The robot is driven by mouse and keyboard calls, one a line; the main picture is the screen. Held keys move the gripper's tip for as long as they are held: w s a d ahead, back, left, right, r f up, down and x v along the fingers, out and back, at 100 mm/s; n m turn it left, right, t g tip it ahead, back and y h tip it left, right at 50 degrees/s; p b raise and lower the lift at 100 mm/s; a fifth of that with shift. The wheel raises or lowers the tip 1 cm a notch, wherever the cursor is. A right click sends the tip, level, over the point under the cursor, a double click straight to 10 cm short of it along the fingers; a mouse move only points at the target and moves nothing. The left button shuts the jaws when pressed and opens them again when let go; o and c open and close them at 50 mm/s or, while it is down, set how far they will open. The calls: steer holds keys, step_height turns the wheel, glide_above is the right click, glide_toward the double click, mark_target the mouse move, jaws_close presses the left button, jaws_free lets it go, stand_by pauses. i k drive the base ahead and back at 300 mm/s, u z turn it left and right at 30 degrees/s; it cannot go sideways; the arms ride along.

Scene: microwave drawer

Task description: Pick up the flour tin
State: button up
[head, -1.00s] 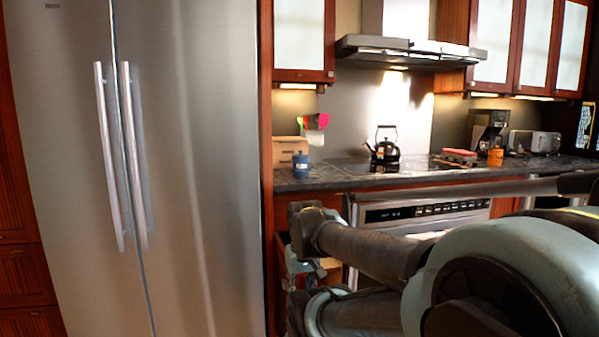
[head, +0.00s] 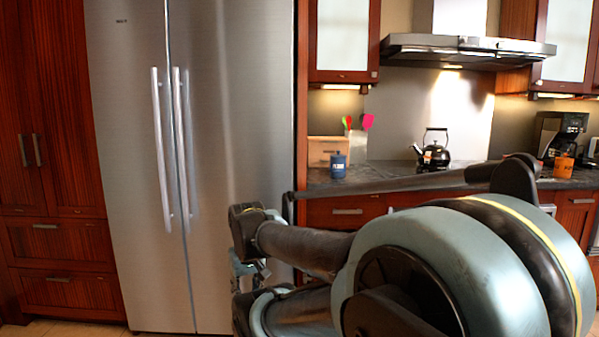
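A small blue tin (head: 338,166) with a lid and a pale label stands upright on the dark counter, just right of the fridge. The label is too small to read; it is the only tin I can make out, so it may be the flour tin. My gripper (head: 250,272) hangs at the end of my folded arm, low in front of the fridge's right edge. It is apart from the tin, lower and to its left. Its fingers are small and partly hidden by the arm, so their opening is unclear.
A wooden box (head: 326,149) and colourful utensils (head: 366,122) stand behind the tin. A black kettle (head: 433,152), an orange container (head: 563,167) and a coffee maker (head: 561,130) are further right. The steel fridge (head: 235,150) fills the left middle. My arm hides much of the lower cabinets.

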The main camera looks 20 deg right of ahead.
mark_target(338, 168)
steer(key=u, duration=1.65)
steer(key=k, duration=1.7)
steer(key=z, duration=2.35)
steer(key=i, duration=0.6)
steer(key=z, duration=0.1)
